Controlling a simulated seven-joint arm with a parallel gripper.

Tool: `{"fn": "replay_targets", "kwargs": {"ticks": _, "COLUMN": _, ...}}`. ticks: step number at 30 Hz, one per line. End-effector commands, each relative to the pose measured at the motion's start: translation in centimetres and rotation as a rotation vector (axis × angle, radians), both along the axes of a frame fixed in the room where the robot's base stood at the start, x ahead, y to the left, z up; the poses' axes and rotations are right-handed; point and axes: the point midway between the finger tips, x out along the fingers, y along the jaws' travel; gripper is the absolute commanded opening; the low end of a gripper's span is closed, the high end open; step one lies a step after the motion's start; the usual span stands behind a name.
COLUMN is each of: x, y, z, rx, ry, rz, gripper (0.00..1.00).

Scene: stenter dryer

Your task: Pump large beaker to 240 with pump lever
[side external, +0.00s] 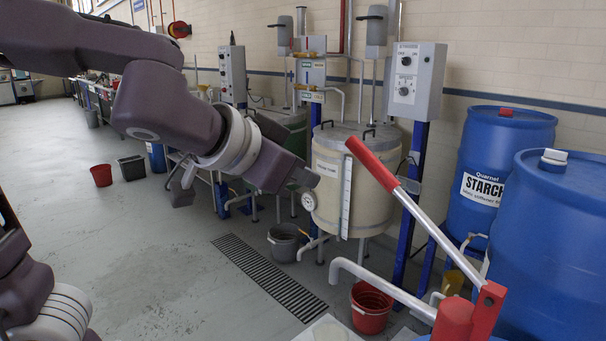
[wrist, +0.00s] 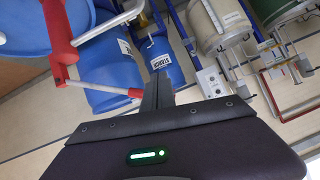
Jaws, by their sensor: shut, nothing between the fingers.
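The pump lever (side external: 424,222) is a pale rod with a red grip (side external: 371,163), slanting up and left from a red pump (side external: 455,322). It also shows in the wrist view (wrist: 95,87), with its red grip near my fingers. My gripper (wrist: 158,80) is shut and empty. In the side view my gripper (side external: 308,178) hangs left of the red grip, apart from it. The pump's pale spout (side external: 385,287) bends down at its left end, above a pale flat surface (side external: 328,329) cut by the bottom edge. I cannot make out a large beaker or any level reading.
Two blue drums (side external: 506,160) (side external: 560,235) stand at the right, behind the lever. A cream vat (side external: 335,195) stands behind my gripper. A red bucket (side external: 370,310) and a grey bucket (side external: 284,243) stand on the floor.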

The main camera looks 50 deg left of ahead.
Motion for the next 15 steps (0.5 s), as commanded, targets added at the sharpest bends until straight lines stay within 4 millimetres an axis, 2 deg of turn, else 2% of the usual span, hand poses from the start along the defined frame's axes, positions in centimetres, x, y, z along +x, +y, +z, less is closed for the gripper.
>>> {"fn": "replay_targets", "kwargs": {"ticks": 2, "x": -0.2, "y": -0.1, "z": -0.2, "rx": 0.02, "ry": -0.001, "rz": -0.005, "gripper": 0.0}}
{"fn": "replay_targets", "kwargs": {"ticks": 6, "x": -0.9, "y": -1.4, "z": -0.1, "rx": 0.193, "ry": -0.083, "rz": -0.053, "gripper": 0.0}}
{"fn": "replay_targets", "kwargs": {"ticks": 10, "x": -1.3, "y": -3.9, "z": 2.7, "rx": 0.318, "ry": -0.282, "rz": -0.119, "gripper": 0.0}}
{"fn": "replay_targets", "kwargs": {"ticks": 15, "x": -1.9, "y": -6.9, "z": 5.8, "rx": 0.345, "ry": -0.47, "rz": -0.186, "gripper": 0.0}}
